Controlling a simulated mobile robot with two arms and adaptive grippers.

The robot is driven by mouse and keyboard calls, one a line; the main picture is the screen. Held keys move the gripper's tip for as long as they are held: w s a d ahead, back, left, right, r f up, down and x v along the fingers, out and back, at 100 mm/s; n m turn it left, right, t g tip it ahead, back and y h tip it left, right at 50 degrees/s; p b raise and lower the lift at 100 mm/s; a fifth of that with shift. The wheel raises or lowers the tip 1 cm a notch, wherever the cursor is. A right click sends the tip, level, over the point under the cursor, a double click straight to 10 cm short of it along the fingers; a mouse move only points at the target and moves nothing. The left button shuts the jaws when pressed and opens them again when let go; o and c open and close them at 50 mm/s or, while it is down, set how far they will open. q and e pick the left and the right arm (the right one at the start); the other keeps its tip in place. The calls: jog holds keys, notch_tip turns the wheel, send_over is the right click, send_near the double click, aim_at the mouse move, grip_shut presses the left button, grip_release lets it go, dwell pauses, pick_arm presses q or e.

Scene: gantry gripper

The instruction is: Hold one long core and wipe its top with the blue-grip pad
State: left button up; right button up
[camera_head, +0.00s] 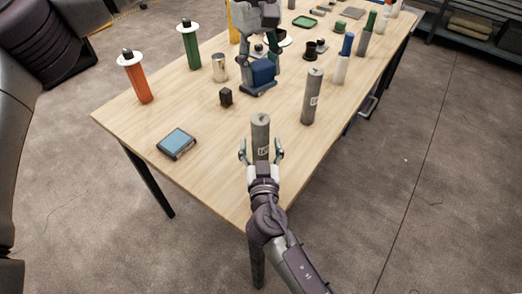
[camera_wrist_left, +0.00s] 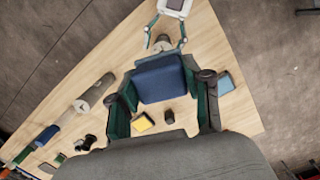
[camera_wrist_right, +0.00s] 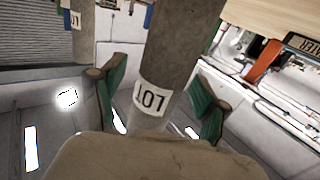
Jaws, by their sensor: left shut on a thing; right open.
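A long grey core (camera_head: 260,133) stands upright near the table's front edge. My right gripper (camera_head: 261,154) is open around it, with a finger on each side. In the right wrist view this core (camera_wrist_right: 180,50) bears a label "107" and stands between the spread fingers (camera_wrist_right: 155,92), with gaps visible. My left gripper (camera_head: 262,82) is shut on the blue-grip pad (camera_head: 263,71), farther back over the table. In the left wrist view the pad's blue grip (camera_wrist_left: 161,78) sits between the fingers; its underside is hidden. A second grey core (camera_head: 311,97) stands upright to the right.
On the table (camera_head: 205,168) are a blue-topped device (camera_head: 177,143), a small dark block (camera_head: 226,97), a metal cup (camera_head: 220,67), and orange (camera_head: 136,80) and green (camera_head: 189,46) cylinders with white discs. A white, blue-topped cylinder (camera_head: 342,62) stands at right.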

grip_shut()
dwell(0.3)
dwell(0.4)
